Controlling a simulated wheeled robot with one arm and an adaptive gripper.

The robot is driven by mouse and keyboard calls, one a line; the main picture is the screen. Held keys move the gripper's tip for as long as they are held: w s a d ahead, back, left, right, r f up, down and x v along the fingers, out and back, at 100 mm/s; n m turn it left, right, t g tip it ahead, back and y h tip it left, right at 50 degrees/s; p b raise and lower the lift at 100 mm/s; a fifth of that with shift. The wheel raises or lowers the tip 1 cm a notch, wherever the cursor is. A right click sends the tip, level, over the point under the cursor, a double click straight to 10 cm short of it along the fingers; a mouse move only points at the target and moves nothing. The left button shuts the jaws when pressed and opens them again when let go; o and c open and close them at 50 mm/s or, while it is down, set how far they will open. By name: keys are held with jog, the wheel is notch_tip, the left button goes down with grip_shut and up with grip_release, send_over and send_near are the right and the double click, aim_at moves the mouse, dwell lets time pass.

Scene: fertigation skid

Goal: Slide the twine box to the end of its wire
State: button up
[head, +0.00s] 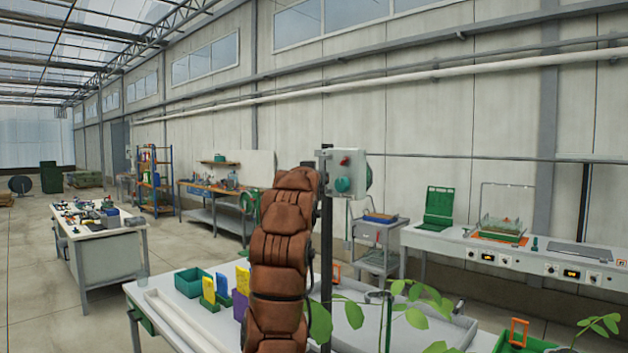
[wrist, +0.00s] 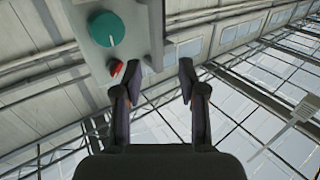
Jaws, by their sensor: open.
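A pale grey box with a teal round knob and a small red part, which I take as the twine box (head: 346,163), is up beside the top of my arm in the head view. A thin wire (head: 470,157) runs level from it to the right. In the wrist view the box (wrist: 140,25) fills the top left, with its teal knob and red part showing. My gripper (wrist: 160,68) is open, its two fingers apart with nothing between them. The left finger is near the box's lower edge; I cannot tell whether it touches. My arm hides the wire's left part in the head view.
A dark post (head: 326,240) stands beside my arm. Below is a white bench (head: 165,300) with green bins (head: 190,282) and leafy plants. A long white counter (head: 455,243) runs along the right wall. The air right of the box looks clear.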

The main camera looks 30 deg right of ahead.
jog(key=shift+v, duration=1)
jog(key=shift+s, duration=0.1)
jog(key=w+a+f+n+g+y, duration=0.25)
jog(key=w+a+f+y, duration=0.25)
jog(key=w+f+y, duration=0.4)
jog(key=s+a+f+n+g+y, duration=0.4)
jog(key=s+a+f, duration=0.4)
jog(key=s+a, duration=0.5)
jog(key=s+a+f+n+g, duration=0.1)
jog(key=s+a+f+g, duration=0.15)
jog(key=s+f, duration=0.45)
jog(key=s+a+f+n+g, duration=0.1)
jog(key=s+a+f+g, duration=0.15)
jog(key=s, duration=0.85)
jog(key=s+d+f+g+h, duration=0.1)
jog(key=s+f, duration=0.4)
jog(key=s, duration=0.5)
jog(key=s+d+f+m+g, duration=0.1)
jog(key=s+f+g, duration=0.1)
jog(key=s+f, duration=0.4)
jog(key=s+d+f+g+h, duration=0.1)
jog(key=s+f, duration=0.5)
jog(key=s, duration=0.9)
jog(key=shift+s+d+f+g+h, duration=0.3)
jog(key=shift+d+g, duration=0.15)
jog(key=shift+g, duration=0.1)
